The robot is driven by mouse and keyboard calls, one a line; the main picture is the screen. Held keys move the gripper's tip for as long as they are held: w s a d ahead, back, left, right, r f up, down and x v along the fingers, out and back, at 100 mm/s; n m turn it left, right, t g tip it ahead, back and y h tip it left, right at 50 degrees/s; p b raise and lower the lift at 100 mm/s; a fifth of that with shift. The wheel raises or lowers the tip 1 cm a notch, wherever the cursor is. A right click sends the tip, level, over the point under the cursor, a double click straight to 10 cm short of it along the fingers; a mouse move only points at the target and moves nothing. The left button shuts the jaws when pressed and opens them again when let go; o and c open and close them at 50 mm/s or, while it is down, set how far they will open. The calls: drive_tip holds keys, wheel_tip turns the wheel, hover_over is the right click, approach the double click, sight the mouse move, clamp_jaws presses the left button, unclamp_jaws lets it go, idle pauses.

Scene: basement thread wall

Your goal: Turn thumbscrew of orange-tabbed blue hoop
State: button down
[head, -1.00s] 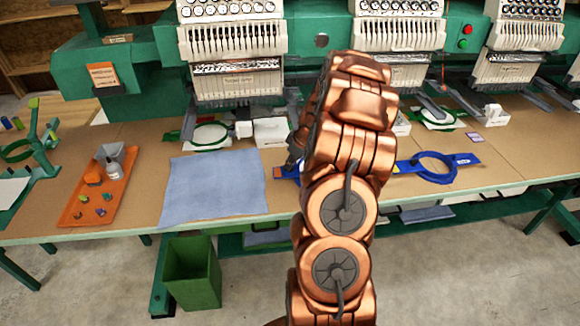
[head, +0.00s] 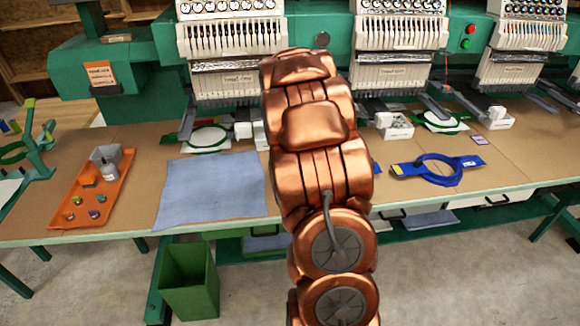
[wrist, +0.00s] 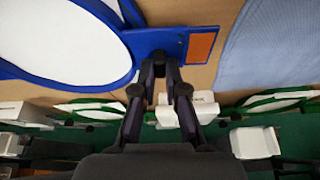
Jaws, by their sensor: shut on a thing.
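The orange-tabbed blue hoop (wrist: 134,48) fills the upper left of the wrist view, a blue ring around a white inside. Its orange tab (wrist: 200,47) lies on the blue bracket to the right of the ring. My gripper (wrist: 161,68) reaches the hoop's edge between ring and tab, its two fingers close together. It is shut on the thumbscrew, which is mostly hidden between the fingertips. In the head view my arm covers my gripper and nearly all of this hoop. Another blue hoop (head: 460,178), with a yellow mark on its left arm, lies on the table to the right.
A blue-grey cloth (head: 212,190) lies flat left of my arm; it also shows in the wrist view (wrist: 270,45). An orange tray (head: 112,190) with small items is farther left. Embroidery machine heads (head: 232,50) stand behind, with green hoops (head: 208,138) below. A green bin (head: 188,278) stands on the floor.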

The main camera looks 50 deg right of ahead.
drive_tip(key=m, duration=0.2)
drive_tip(key=m+g+h+b, duration=0.1)
drive_tip(key=m, duration=0.1)
drive_tip(key=shift+f+m+g, duration=0.1)
drive_tip(key=shift+m+g, duration=0.2)
drive_tip(key=m+b, duration=0.1)
drive_tip(key=m, duration=0.1)
drive_tip(key=m+g+b, duration=0.1)
drive_tip(key=m, duration=0.1)
drive_tip(key=shift+w+f+m+g+h, duration=0.1)
drive_tip(key=shift+m+g+h, duration=0.2)
drive_tip(key=m+g+b, duration=0.1)
drive_tip(key=m+b, duration=0.1)
drive_tip(key=m+g+b, duration=0.1)
drive_tip(key=m+b, duration=0.1)
drive_tip(key=m, duration=0.1)
drive_tip(key=shift+w+f, duration=0.1)
drive_tip(key=shift+m+g+y+b, duration=0.4)
drive_tip(key=shift+m+b, duration=0.5)
drive_tip(key=shift+m, duration=0.5)
drive_tip(key=shift+r, duration=0.25)
drive_tip(key=c, duration=1.2)
unclamp_jaws()
